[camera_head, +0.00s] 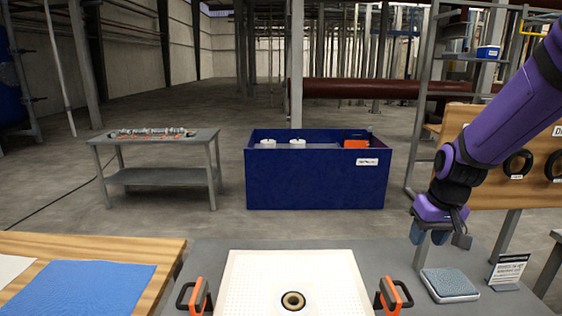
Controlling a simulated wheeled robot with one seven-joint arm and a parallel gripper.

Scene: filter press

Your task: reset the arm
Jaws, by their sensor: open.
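My purple arm reaches in from the right edge of the head view and bends downward. My gripper (431,236) hangs at its end with bluish fingers pointing down. It is open, and I see nothing between the fingers. It is above the right part of the grey table (215,262), to the right of the white plate and just behind a grey-blue pad (450,285). The white filter plate (255,275) lies at the front centre, with a round ring (293,300) in its middle. Orange and black handles (197,296) (392,296) stand at its two sides.
A small sign (508,270) stands right of the pad. A wooden table (120,245) with a blue sheet (85,290) is at left front. A blue bin (315,180) and a grey bench (150,140) stand behind. A wooden board (490,190) with black rings is behind my arm.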

